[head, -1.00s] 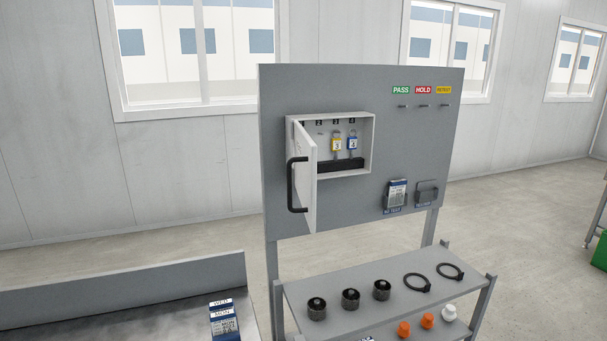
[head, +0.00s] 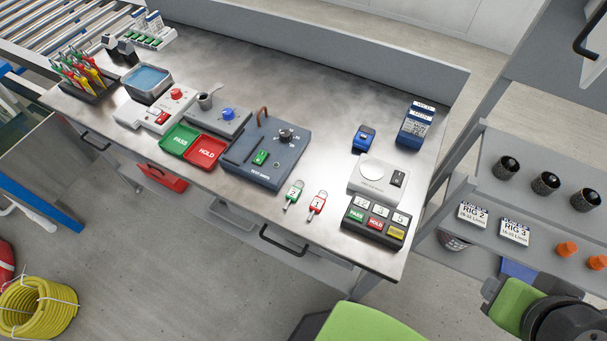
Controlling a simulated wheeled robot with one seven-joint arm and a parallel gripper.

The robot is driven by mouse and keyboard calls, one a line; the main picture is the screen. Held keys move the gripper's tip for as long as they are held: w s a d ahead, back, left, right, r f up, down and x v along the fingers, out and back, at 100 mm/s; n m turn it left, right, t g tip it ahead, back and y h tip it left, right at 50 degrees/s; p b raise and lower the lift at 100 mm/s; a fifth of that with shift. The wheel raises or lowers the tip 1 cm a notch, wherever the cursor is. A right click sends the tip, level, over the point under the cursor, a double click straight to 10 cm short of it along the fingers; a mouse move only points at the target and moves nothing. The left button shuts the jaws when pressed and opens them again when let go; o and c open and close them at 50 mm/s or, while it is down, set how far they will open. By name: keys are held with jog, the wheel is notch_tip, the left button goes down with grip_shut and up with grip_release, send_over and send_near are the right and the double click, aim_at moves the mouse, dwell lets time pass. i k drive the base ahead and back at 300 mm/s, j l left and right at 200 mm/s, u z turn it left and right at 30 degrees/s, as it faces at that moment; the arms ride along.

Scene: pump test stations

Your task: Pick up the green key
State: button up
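The green key (head: 293,195) lies flat on the metal bench (head: 325,150), near its front edge. Its green tag is toward the back and its shaft points to the front. A similar red key (head: 317,204) lies just to its right, apart from it. My gripper is not in view, so I cannot see whether it is open or shut.
Left of the keys stands a dark test block (head: 262,172); right is a PASS/HOLD button box (head: 375,220). A green PASS tray (head: 180,141) and red HOLD tray (head: 206,151) sit further left. A bench handle (head: 280,250) juts out. Bare bench surrounds the keys.

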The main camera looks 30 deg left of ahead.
aim_at(293, 193)
jog(key=u, duration=1.8)
jog(key=i+j+u, duration=0.25)
jog(key=i+j, duration=0.25)
jog(key=j, duration=0.15)
jog(key=i+j+u, duration=0.3)
jog(key=i+j, duration=0.25)
